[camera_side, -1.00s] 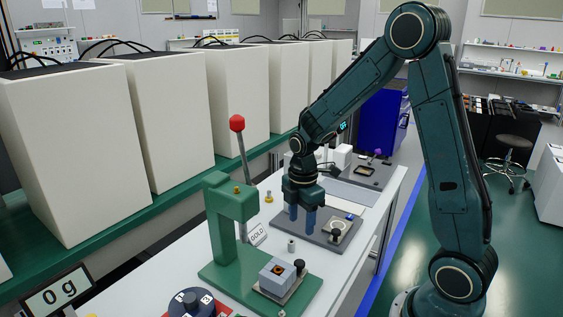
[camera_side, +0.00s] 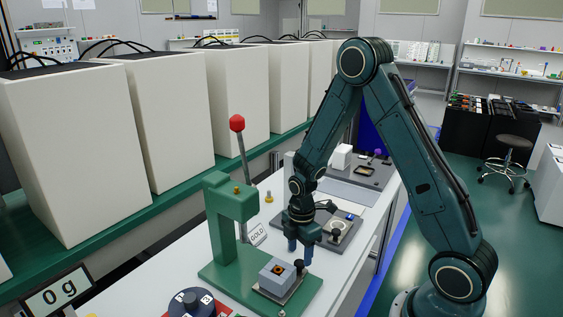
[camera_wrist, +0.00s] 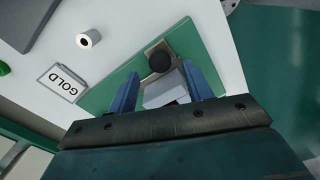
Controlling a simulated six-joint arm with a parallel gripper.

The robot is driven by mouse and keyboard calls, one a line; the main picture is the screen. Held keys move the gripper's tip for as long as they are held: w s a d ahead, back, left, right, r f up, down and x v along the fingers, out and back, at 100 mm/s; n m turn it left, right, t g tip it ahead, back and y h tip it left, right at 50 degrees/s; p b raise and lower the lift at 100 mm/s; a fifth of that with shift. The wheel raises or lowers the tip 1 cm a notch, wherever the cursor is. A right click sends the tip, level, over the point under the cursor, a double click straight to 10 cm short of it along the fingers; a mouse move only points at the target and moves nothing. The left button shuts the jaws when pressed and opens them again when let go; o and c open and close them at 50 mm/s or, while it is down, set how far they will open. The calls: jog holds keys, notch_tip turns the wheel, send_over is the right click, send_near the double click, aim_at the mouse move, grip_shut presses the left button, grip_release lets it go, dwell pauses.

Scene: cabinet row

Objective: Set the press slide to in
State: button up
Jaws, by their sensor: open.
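The green press (camera_side: 228,215) stands on a green base, with a red-knobbed lever (camera_side: 237,123) beside it. Its slide (camera_side: 280,289) is a pale metal plate carrying a grey block (camera_side: 275,275), with a black knob (camera_side: 299,265) at one end. The block sits out to the right of the press head. My gripper (camera_side: 299,258) is open and points down by the knob. In the wrist view the black knob (camera_wrist: 159,60) and grey block (camera_wrist: 166,90) show between the blue fingers (camera_wrist: 159,72). I cannot tell whether the fingers touch the knob.
A GOLD sign (camera_side: 258,234) stands behind the press base. A white cylinder (camera_wrist: 88,38) is near it. A dark plate with a round fitting (camera_side: 337,231) lies beyond my gripper. A dial (camera_side: 191,303) is at the front, beside a 0 g display (camera_side: 57,291).

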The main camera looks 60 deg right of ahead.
aim_at(299, 262)
jog(key=shift+f, duration=1.6)
grip_shut()
